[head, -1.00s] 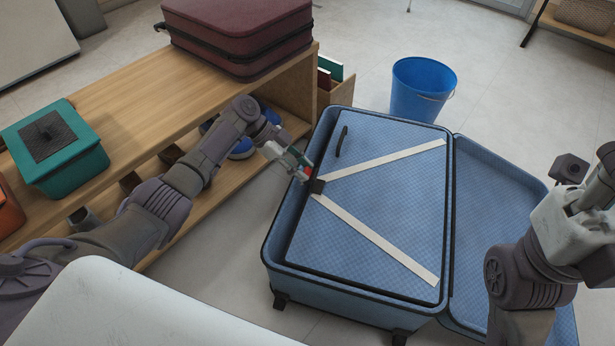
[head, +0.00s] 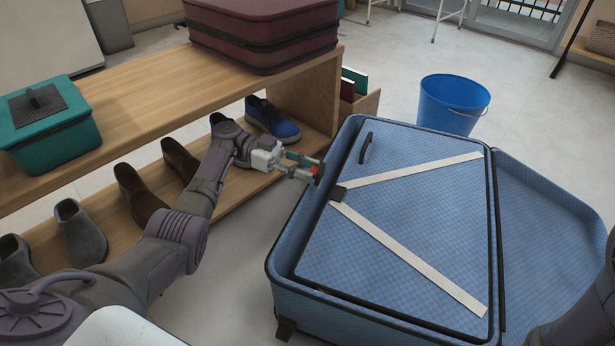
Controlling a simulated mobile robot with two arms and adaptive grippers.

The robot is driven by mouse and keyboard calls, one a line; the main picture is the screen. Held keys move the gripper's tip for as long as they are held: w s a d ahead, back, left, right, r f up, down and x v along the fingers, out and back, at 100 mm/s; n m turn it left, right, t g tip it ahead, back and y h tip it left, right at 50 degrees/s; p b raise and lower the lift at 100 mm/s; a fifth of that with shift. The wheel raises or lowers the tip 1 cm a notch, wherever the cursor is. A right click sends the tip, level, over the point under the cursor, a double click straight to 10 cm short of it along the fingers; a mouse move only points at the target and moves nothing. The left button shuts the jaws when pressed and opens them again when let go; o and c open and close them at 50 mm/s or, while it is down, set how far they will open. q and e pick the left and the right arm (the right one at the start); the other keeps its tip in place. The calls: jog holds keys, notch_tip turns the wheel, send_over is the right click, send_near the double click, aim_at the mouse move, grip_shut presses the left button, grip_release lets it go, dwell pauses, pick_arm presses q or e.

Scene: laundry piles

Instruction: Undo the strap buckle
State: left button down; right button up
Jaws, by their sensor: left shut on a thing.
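The blue suitcase (head: 285,262) lies open on the floor. Two pale straps, an upper one (head: 415,169) and a lower one (head: 410,258), cross its blue checked inner panel (head: 440,220) and meet in a V at a dark buckle part (head: 338,193) near the panel's left edge. My left gripper (head: 316,171) is shut on a small dark piece (head: 320,174), which looks like part of the buckle. It holds this above the suitcase's left rim, up and left of the part on the straps, with a small gap between. My right gripper is out of view.
A wooden bench (head: 150,65) stands at left with a maroon case (head: 262,35) and a teal box (head: 50,128) on it. Several shoes, one of them blue (head: 272,120), sit on its lower shelf. A blue bucket (head: 450,105) stands behind the suitcase.

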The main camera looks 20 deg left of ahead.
pick_arm(q)
jog(key=shift+a, duration=0.1)
dwell(0.3)
jog(key=c, duration=0.8)
grip_release()
jog(key=a, duration=0.7)
jog(key=shift+s+a+r, duration=0.15)
jog(key=shift+a+r, duration=0.1)
